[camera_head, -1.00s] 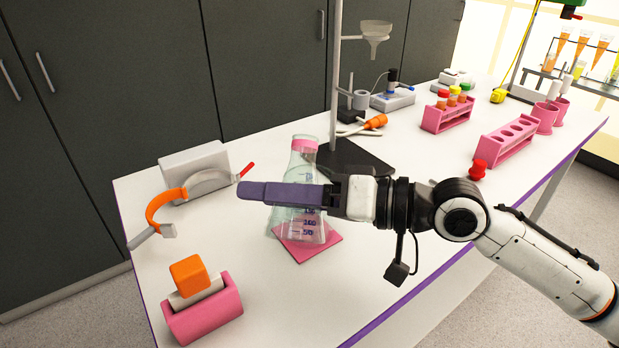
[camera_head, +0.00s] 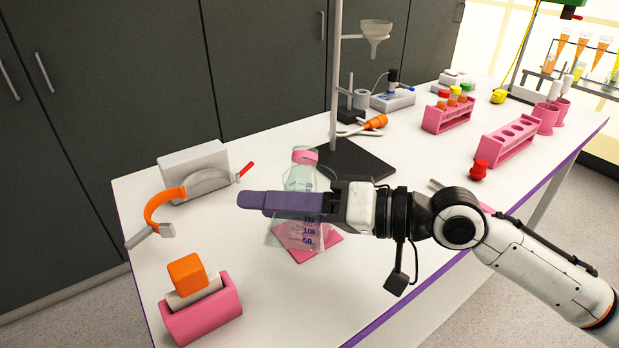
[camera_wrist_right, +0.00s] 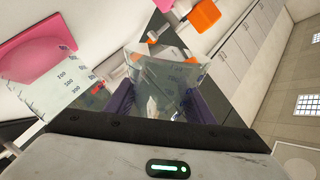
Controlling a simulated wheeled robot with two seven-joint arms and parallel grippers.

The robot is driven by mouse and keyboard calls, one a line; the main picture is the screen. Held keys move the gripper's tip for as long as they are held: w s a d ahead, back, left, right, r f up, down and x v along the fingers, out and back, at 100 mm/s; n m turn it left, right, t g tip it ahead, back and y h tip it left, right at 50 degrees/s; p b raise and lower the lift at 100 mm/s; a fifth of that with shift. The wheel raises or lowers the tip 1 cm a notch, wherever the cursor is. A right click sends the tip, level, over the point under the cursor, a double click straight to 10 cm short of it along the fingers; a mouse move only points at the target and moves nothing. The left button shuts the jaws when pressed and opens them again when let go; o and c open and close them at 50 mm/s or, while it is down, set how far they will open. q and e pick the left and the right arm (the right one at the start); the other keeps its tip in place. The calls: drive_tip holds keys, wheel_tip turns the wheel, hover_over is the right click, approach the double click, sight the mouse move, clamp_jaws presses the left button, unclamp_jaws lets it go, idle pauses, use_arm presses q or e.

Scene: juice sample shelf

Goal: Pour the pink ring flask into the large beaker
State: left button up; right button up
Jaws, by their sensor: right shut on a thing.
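The flask with the pink ring (camera_head: 304,156) is clear glass with a blue scale. My right gripper (camera_head: 280,202) is shut across its body, with the neck above the fingers and the scaled lower part below. In the right wrist view clear glass shows between the purple fingers (camera_wrist_right: 158,105). The large beaker (camera_head: 273,238) is clear and overlaps the flask in the head view, above a pink mat (camera_head: 292,252). Whether the two vessels touch is unclear. The flask looks nearly upright. My left gripper is out of view.
A black stand (camera_head: 352,160) with a funnel (camera_head: 376,36) rises just behind the flask. A pink holder with an orange block (camera_head: 188,273) stands front left, and an orange-handled tool (camera_head: 163,205) lies at left. Pink racks (camera_head: 508,140) stand at right.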

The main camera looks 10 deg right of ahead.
drive_tip(key=shift+s+f+b, duration=0.1)
drive_tip(key=shift+f+b, duration=0.2)
drive_tip(key=shift+f, duration=0.3)
drive_tip(key=shift+s+a+m, duration=0.1)
drive_tip(key=shift+m, duration=0.4)
idle(0.3)
drive_tip(key=shift+s+f+m+g+p, duration=0.1)
drive_tip(key=shift+s+m+g+p, duration=0.05)
drive_tip(key=shift+m+g+p, duration=0.3)
idle(0.6)
drive_tip(key=shift+s+a+r+m+p, duration=0.15)
drive_tip(key=shift+r+m+p, duration=0.45)
drive_tip(key=shift+m+p, duration=0.1)
idle(1.1)
drive_tip(key=shift+w+d+r+m+g+p, duration=0.25)
drive_tip(key=shift+w+r+m+p, duration=0.35)
drive_tip(key=shift+p, duration=0.65)
drive_tip(key=shift+c, duration=0.2)
idle(0.4)
drive_tip(key=shift+s+r+m+g+p, duration=0.1)
drive_tip(key=shift+r+m+g+p, duration=0.25)
drive_tip(key=shift+m+p, duration=0.3)
idle(1.2)
